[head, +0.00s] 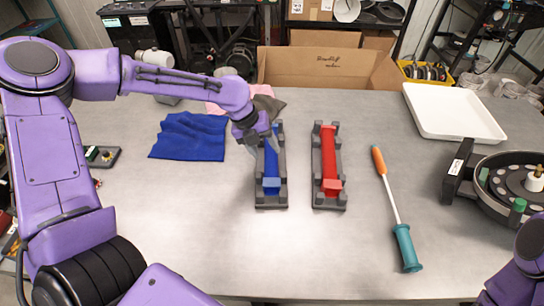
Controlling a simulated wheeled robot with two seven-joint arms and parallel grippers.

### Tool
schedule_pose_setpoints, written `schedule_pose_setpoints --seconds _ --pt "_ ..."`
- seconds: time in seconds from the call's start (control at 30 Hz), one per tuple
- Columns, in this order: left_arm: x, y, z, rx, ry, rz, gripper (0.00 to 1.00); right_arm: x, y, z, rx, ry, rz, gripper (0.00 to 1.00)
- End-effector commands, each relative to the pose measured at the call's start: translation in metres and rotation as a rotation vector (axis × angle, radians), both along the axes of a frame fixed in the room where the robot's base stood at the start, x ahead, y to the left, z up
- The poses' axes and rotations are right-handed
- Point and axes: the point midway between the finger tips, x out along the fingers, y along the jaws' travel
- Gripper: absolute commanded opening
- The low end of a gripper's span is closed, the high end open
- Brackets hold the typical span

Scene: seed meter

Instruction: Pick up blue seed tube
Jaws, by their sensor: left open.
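The blue seed tube (271,187) lies lengthwise in a dark grey cradle (272,202) near the middle of the table. My left gripper (259,143) is open and sits over the far part of the blue tube, hiding some of it. I cannot tell whether its fingers touch the tube. A red seed tube (329,160) lies in a matching cradle (328,202) to the right. Part of my right arm shows at the lower right edge; its gripper is out of view.
A blue cloth (190,136) lies left of the cradles. An orange and teal tool (390,195) lies to the right. A white tray (452,111) and a round seed meter (512,185) are further right. A cardboard box (325,68) stands behind. The table's front middle is clear.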

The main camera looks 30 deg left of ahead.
Motion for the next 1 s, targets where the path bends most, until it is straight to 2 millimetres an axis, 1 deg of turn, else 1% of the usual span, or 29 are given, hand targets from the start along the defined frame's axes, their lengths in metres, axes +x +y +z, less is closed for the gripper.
schedule_pose_setpoints --seconds 0.03,0.13,0.2,0.43,0.47,0.5,0.57,0.6,0.87,1.0 --pt "0.003 -0.002 -0.006 0.001 0.007 0.001 0.56 0.000 0.000 0.006 0.000 0.000 0.000 0.56" --pt "0.007 -0.007 -0.021 0.001 0.004 0.001 0.56 0.000 0.000 0.008 0.000 0.000 0.000 0.56" --pt "0.008 -0.009 -0.028 0.001 0.002 0.002 0.56 0.000 0.000 0.009 0.000 0.000 0.000 0.56" --pt "0.009 -0.009 -0.031 0.001 -0.002 0.003 0.56 0.000 0.000 0.008 0.000 0.000 0.000 0.56" --pt "0.009 -0.009 -0.031 0.001 -0.002 0.003 0.50 0.000 0.000 0.008 0.000 0.000 0.000 0.56" --pt "0.009 -0.009 -0.031 0.001 -0.002 0.003 0.37 0.000 0.000 0.008 0.000 0.000 0.000 0.56" --pt "0.009 -0.009 -0.031 0.001 -0.001 0.003 0.17 0.000 0.000 0.008 0.000 0.000 0.000 0.56" --pt "0.009 -0.009 -0.031 0.001 -0.001 0.003 0.11 0.000 0.000 0.008 0.000 0.000 0.000 0.56" --pt "0.009 -0.009 -0.030 0.001 -0.001 0.003 0.11 0.000 0.000 0.009 0.000 0.000 0.000 0.56" --pt "0.009 -0.009 -0.019 0.001 -0.001 0.003 0.11 0.000 0.000 0.019 0.000 0.000 0.000 0.56"
